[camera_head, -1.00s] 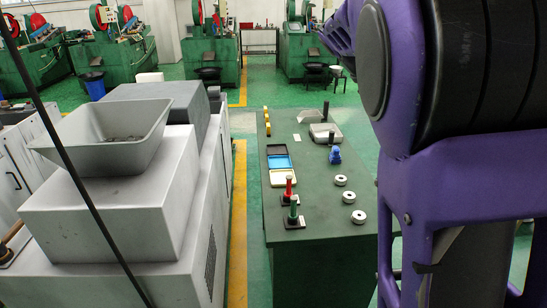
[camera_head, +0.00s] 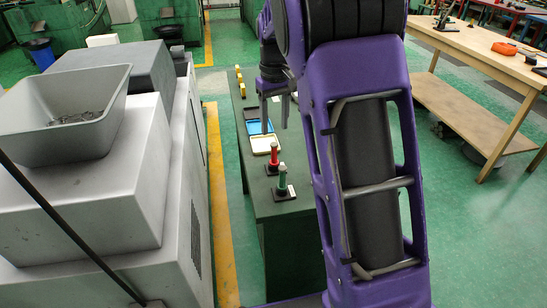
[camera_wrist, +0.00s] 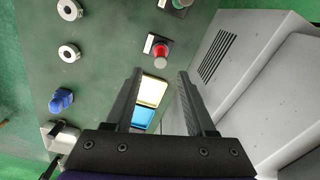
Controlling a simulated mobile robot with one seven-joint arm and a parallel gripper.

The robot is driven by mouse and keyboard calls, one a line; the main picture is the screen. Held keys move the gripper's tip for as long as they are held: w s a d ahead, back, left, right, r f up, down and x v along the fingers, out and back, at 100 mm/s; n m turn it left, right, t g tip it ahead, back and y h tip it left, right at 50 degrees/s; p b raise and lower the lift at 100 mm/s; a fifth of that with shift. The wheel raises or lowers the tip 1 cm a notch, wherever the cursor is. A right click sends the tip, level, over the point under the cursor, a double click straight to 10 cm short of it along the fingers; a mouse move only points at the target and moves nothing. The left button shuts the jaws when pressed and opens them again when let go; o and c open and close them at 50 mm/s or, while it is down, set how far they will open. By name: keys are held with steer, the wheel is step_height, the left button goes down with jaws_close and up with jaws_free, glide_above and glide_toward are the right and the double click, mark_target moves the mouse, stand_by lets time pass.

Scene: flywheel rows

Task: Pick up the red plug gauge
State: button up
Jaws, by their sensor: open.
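The red plug gauge (camera_head: 274,155) stands upright on a small dark base on the green bench, next to a green plug gauge (camera_head: 282,178). In the wrist view the red gauge (camera_wrist: 160,50) is seen from above, just beyond the fingertips and apart from them. My gripper (camera_head: 274,118) is above the bench over the tray area, farther back than the red gauge. Its two fingers are spread with nothing between them, as the wrist view (camera_wrist: 160,75) also shows.
A cream tray (camera_head: 265,145) and a blue tray (camera_wrist: 143,116) lie beside the gauges. Two metal rings (camera_wrist: 69,52) and a blue part (camera_wrist: 61,100) are on the bench. A grey machine (camera_head: 95,190) stands close on the left; a wooden table (camera_head: 480,55) is at the right.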

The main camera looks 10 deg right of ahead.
mark_target(274, 143)
step_height(274, 143, down, 10)
steer(key=shift+w+r+b, duration=0.1)
steer(key=shift+r+b, duration=0.05)
steer(key=shift+b, duration=0.35)
jaws_close()
